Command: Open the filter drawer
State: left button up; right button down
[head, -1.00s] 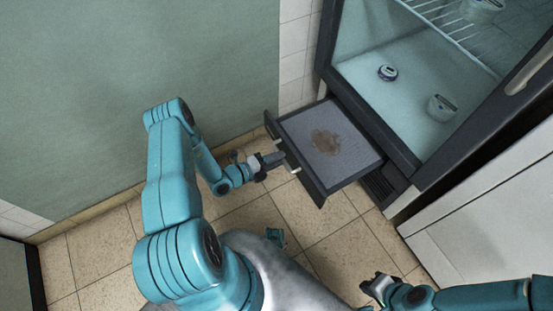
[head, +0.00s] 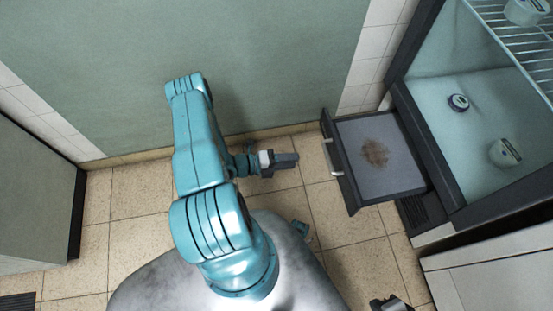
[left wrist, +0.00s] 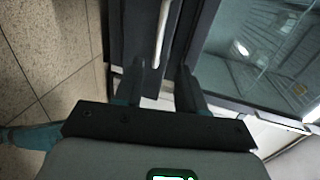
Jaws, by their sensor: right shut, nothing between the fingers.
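The filter drawer (head: 352,194) stands pulled out below the glass cabinet. Its grey filter pad (head: 400,172) with a brown stain shows from above. The pale bar handle (head: 337,173) is on its dark front. My left gripper (head: 296,160) is in front of the drawer, a short gap away from the handle, with nothing held. In the left wrist view its two fingers (left wrist: 158,85) are apart, and the handle (left wrist: 162,35) lies ahead of them, between their lines. My right gripper (head: 390,302) is shut and empty at the bottom edge of the head view, partly cut off.
The cabinet interior (head: 470,130) holds a lidded jar (head: 459,102) and a white tub (head: 505,153), with a wire shelf (head: 510,45) above. A green wall (head: 270,60) is behind my left arm. Tiled floor (head: 140,205) is clear on the left. A dark-edged unit (head: 35,170) stands far left.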

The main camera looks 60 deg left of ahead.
pick_arm(q)
jog(key=v, duration=0.4)
jog(key=shift+s, duration=0.1)
dwell(0.3)
